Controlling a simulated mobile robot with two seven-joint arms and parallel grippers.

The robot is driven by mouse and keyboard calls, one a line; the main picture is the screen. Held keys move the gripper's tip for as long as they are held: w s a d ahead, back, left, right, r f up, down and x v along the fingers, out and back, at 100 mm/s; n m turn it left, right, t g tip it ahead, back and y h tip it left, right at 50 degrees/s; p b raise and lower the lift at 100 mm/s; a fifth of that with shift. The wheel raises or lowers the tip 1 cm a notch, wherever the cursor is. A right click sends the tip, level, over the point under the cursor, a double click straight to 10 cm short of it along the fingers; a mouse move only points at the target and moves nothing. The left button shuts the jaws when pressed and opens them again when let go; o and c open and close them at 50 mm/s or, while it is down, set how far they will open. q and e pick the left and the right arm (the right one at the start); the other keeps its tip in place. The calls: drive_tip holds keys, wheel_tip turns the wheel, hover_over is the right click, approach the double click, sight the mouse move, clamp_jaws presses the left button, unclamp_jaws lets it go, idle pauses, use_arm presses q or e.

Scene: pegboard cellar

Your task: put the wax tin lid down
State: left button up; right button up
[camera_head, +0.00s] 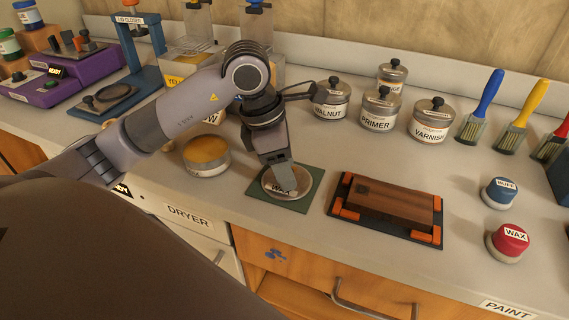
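The wax tin lid (299,194) is a round, pale metal disc with a "WAX" label. It is at the dark green square mat (311,178), flat and level; I cannot tell whether it rests fully on the mat. My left gripper (287,186) points down onto the lid, its fingertips at the lid's top. The fingers overlap in this view, so their grip is hidden. The open wax tin (208,165), with yellow-brown wax showing, stands to the left of the mat. My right gripper is not in view.
A wooden board (395,204) lies in an orange-cornered tray right of the mat. Walnut (331,101), primer (380,112) and varnish (431,122) tins stand behind. Blue (500,192) and red (508,243) capped applicators stand at right. The counter's front edge is close to the mat.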

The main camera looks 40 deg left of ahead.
sight(269, 180)
use_arm(q)
drive_tip(key=shift+r, duration=0.1)
drive_tip(key=shift+r, duration=0.25)
drive_tip(key=p+v, duration=0.1)
drive_tip(key=v, duration=1)
drive_tip(key=shift+r, duration=0.3)
drive_tip(key=shift+s, duration=0.1)
